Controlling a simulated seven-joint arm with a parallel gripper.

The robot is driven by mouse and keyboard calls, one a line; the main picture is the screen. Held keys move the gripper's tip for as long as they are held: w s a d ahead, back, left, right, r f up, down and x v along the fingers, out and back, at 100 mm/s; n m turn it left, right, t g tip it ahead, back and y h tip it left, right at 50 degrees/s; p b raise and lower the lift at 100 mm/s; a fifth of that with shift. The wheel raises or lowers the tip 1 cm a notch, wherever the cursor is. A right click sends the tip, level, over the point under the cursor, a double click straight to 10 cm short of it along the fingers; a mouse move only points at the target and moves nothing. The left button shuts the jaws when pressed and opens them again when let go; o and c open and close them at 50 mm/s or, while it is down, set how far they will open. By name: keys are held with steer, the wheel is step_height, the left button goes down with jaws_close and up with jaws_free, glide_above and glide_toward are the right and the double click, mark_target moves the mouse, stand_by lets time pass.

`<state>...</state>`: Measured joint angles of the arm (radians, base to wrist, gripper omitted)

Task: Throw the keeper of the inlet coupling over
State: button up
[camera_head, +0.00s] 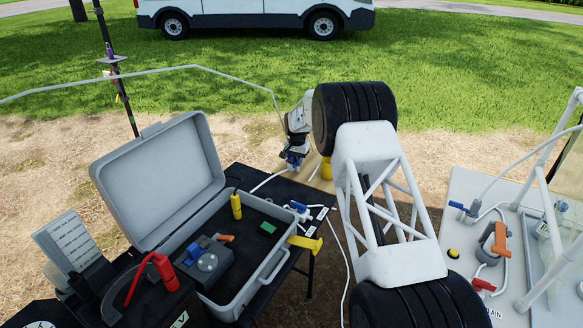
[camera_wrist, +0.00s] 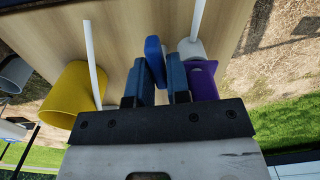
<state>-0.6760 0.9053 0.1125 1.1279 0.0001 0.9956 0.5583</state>
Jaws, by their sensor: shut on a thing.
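In the wrist view my gripper (camera_wrist: 157,75) has its two dark blue fingers closed around a brighter blue upright piece (camera_wrist: 154,50), which looks like the keeper lever. A purple fitting (camera_wrist: 204,82) with a white tube (camera_wrist: 196,22) running into it lies just right of the fingers and looks like the inlet coupling. How the lever joins the coupling is hidden by the fingers.
A yellow cup (camera_wrist: 72,92) and another white tube (camera_wrist: 93,60) are left of the fingers. An open grey case (camera_head: 160,185) with instruments stands on the black table (camera_head: 250,180). A white bench (camera_head: 470,190) with valves stands at right.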

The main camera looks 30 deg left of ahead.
steer(key=shift+a+m, duration=0.1)
steer(key=shift+m, duration=0.7)
steer(key=o, duration=0.8)
steer(key=shift+c, duration=0.2)
steer(key=shift+n, duration=0.3)
